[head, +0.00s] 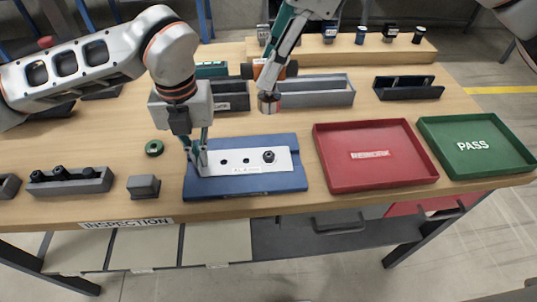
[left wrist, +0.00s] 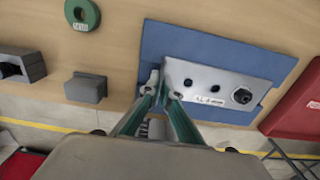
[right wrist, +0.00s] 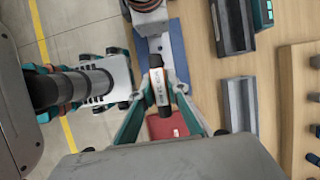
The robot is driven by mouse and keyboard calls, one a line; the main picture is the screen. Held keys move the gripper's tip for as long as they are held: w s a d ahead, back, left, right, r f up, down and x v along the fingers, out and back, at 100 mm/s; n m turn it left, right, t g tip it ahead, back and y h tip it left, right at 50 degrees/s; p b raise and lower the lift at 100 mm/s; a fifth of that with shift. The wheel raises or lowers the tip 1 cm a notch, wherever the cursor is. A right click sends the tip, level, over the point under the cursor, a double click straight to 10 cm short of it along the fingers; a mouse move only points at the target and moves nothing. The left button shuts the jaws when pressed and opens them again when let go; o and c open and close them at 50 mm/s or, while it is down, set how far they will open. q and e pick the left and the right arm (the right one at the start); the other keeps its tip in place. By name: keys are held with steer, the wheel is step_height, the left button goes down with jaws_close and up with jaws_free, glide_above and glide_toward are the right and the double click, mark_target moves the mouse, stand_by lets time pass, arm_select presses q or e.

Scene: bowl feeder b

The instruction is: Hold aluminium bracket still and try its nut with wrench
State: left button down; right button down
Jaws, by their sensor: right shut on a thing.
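The pale aluminium bracket (head: 228,168) lies on a blue fixture plate (head: 290,184), with a dark nut (head: 268,156) near its right end; bracket (left wrist: 200,82) and nut (left wrist: 243,96) also show in the left wrist view. My left gripper (head: 197,158) points down at the bracket's left end, its fingertips (left wrist: 161,86) slightly apart there; I cannot tell whether they touch it. My right gripper (right wrist: 161,94) is shut on the wrench (right wrist: 160,80), a labelled body with dark ends. In the head view the wrench (head: 268,103) is above the table, behind the bracket and away from the nut.
A red rework tray (head: 429,175) and a green PASS tray (head: 523,168) lie right of the plate. A green ring (head: 154,148), a grey block (head: 144,187) and a holder with dark parts (head: 98,184) are left. Grey bins (head: 345,97) stand behind.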

mark_target(274, 98)
step_height(274, 98, down, 8)
steer(key=shift+f, duration=0.15)
stand_by(0.4)
steer(key=shift+f, duration=2.15)
steer(key=shift+f, duration=1.05)
stand_by(0.4)
steer(key=shift+m, duration=0.3)
steer(key=shift+m+t, duration=0.5)
steer(key=shift+m, duration=0.5)
steer(key=shift+a, duration=0.1)
